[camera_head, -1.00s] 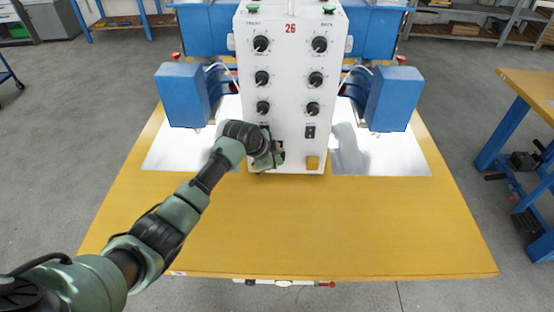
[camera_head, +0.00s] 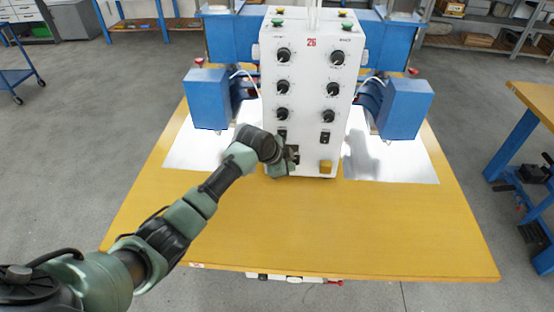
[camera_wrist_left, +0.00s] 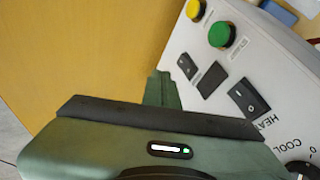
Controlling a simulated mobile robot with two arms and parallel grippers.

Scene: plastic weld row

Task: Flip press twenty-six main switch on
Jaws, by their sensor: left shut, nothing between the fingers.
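The press's white control box (camera_head: 305,100) bears a red 26 and stands on the yellow table. My left gripper (camera_head: 284,166) is shut and empty at the lower left of its front face. In the left wrist view its closed fingertips (camera_wrist_left: 160,80) are close beside a black rocker switch (camera_wrist_left: 187,66); I cannot tell whether they touch it. A black plate (camera_wrist_left: 212,79) and another rocker (camera_wrist_left: 248,97), by the HEAT lettering, are further along the panel. No readable label marks the main switch, and its position is unclear. My right gripper is not in view.
A green button (camera_wrist_left: 221,34) and a yellow button (camera_wrist_left: 195,9) are near the first rocker. Several black knobs cover the upper panel. Blue press heads (camera_head: 405,108) flank the box above silver sheets (camera_head: 390,160). The table front (camera_head: 330,230) is clear.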

